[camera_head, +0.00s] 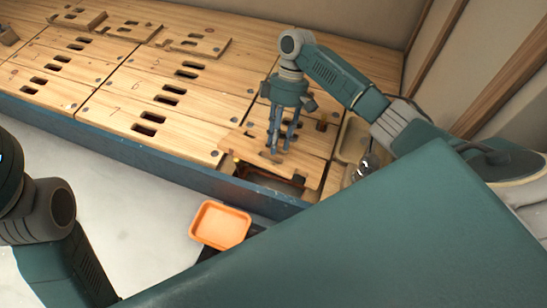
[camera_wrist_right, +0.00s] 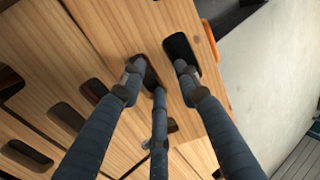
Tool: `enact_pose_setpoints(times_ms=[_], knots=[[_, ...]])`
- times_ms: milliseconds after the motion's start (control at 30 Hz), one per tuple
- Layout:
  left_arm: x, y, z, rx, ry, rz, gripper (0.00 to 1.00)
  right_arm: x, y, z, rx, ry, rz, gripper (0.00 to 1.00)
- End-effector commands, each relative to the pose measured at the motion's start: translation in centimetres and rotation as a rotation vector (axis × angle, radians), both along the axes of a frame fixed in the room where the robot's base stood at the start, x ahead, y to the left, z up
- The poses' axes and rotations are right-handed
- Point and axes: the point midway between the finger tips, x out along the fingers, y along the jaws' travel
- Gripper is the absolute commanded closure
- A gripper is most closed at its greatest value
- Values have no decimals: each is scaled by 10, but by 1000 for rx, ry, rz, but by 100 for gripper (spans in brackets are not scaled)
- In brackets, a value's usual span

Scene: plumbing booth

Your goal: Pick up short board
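The short board (camera_head: 244,142), a pale wooden plank with dark slots, lies at the near right end of the bench top, beside an open cavity. My right gripper (camera_head: 281,148) points down over it, its three fingers at the board's slots. In the right wrist view the board (camera_wrist_right: 210,95) shows two dark slots between and beside the fingers (camera_wrist_right: 158,80). The fingertips are apart, with wood showing between them. Whether the tips touch the board or enter the slots is hard to tell. My left arm shows at the left edge; its gripper is out of view.
An open cavity (camera_head: 272,180) with reddish pipe lies in the bench's near edge. Several slotted planks (camera_head: 150,115) cover the rest of the bench. An orange tray (camera_head: 219,225) sits below in front. Loose boards (camera_head: 195,42) lie at the back, and a beige tray (camera_head: 352,140) is at right.

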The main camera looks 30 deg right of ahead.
Motion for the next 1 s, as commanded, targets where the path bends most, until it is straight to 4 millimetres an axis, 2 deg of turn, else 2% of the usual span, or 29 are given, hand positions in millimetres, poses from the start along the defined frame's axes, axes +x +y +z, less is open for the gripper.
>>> enact_pose_setpoints(times_ms=[33,167,500,667,1000], knots=[[-5,0,-3,1,-22,0,60,-1,3,-11,0,0,1,68],[-11,-1,3,3,-51,2,60,-6,8,-22,0,-1,1,68],[-13,-2,7,5,-59,3,60,-7,9,-24,-2,-1,0,68],[-13,-2,7,5,-58,3,60,-7,9,-24,-2,-1,0,100],[-12,-2,8,4,-56,3,60,-7,9,-22,-1,-2,0,100]])
